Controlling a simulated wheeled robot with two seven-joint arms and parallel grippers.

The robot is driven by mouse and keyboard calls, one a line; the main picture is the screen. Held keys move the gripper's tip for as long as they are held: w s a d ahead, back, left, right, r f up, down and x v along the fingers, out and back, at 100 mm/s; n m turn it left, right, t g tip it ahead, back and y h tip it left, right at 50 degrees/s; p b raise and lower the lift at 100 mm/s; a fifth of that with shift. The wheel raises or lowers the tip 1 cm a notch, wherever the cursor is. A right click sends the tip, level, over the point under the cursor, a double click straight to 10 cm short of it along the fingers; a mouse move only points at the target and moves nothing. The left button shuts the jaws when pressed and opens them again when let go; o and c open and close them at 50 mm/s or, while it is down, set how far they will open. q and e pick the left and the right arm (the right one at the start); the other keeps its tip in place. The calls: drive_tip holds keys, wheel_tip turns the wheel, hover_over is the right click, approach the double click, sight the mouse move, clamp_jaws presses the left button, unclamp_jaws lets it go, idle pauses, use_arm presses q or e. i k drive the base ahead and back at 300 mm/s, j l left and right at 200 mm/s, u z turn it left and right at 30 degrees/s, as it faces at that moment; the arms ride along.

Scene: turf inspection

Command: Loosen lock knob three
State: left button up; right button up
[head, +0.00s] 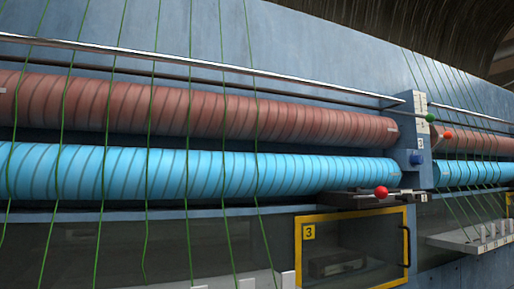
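A blue knob (417,159) sits on the blue-grey post (411,108) between two roller sections. Small pale plates (420,143) are on the post above it, their marks too small to read surely. A red ball knob (381,192) stands on a dark bracket below the end of the blue roller. A yellow-framed window door (353,212) below carries a yellow label with a 3 (309,232). I cannot tell for certain which knob is lock knob three. Neither of my grippers shows in the head view.
A dark red roller (200,107) lies above a bright blue roller (200,175). Several green yarns (188,150) hang in front of both. A green ball (429,117) and an orange-red ball (448,135) are by the post. A metal rail (200,62) runs above the rollers.

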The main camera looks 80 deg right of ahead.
sight(415, 160)
drive_tip(key=z, duration=3.75)
